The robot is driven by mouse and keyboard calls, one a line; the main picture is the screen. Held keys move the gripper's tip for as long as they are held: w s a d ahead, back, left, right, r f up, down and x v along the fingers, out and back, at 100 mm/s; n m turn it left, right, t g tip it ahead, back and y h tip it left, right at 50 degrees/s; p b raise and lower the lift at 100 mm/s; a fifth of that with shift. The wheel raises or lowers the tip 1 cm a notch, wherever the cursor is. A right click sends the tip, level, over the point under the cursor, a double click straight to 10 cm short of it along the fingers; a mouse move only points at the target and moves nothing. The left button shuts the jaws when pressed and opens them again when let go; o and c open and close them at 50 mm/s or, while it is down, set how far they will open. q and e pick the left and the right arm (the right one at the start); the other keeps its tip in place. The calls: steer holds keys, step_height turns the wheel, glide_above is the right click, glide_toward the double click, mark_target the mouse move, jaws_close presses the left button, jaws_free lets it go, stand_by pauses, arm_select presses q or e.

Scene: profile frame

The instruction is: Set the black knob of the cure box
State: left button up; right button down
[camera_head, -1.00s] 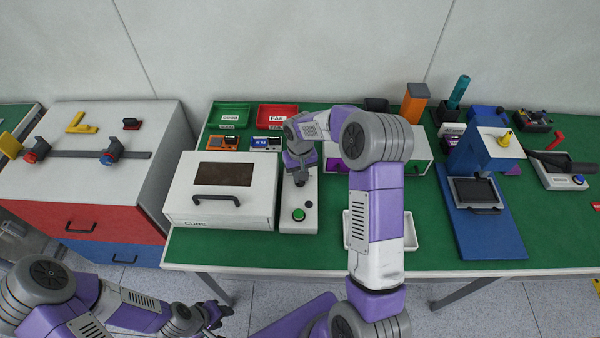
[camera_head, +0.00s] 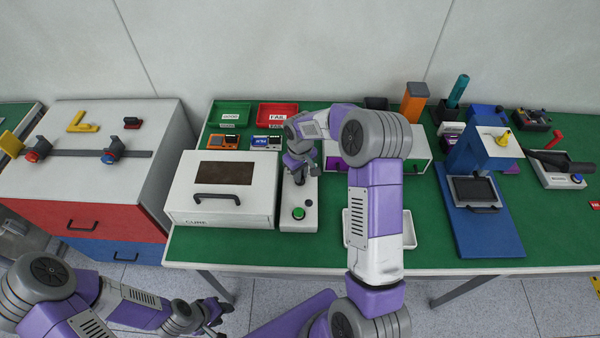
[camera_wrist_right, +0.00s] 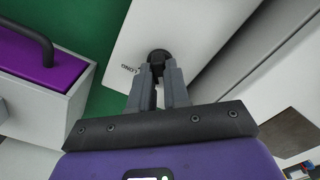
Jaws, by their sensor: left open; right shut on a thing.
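The cure box (camera_head: 222,187) is a white box with a dark window and a dark front handle, on the left part of the green table. Its narrow control panel (camera_head: 298,222) adjoins it on the right, with a green button (camera_head: 298,213) near the front. The black knob (camera_wrist_right: 159,57) shows in the right wrist view at the fingertips. My right gripper (camera_wrist_right: 157,72) points down at the panel and is shut on the knob. In the head view my right gripper (camera_head: 299,178) hides the knob. My left gripper (camera_head: 217,318) is open and empty, low in front of the table.
A white box with a purple drawer (camera_head: 337,163) stands right of the panel. A white tray (camera_head: 409,233) lies partly behind my right arm. Green (camera_head: 230,115) and red (camera_head: 277,115) bins stand behind the cure box. A blue press (camera_head: 480,225) stands further right.

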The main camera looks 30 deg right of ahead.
steer(key=c, duration=1.1)
jaws_free()
step_height(320, 180, up, 8)
steer(key=shift+f+p, duration=0.15)
steer(key=shift+p, duration=0.4)
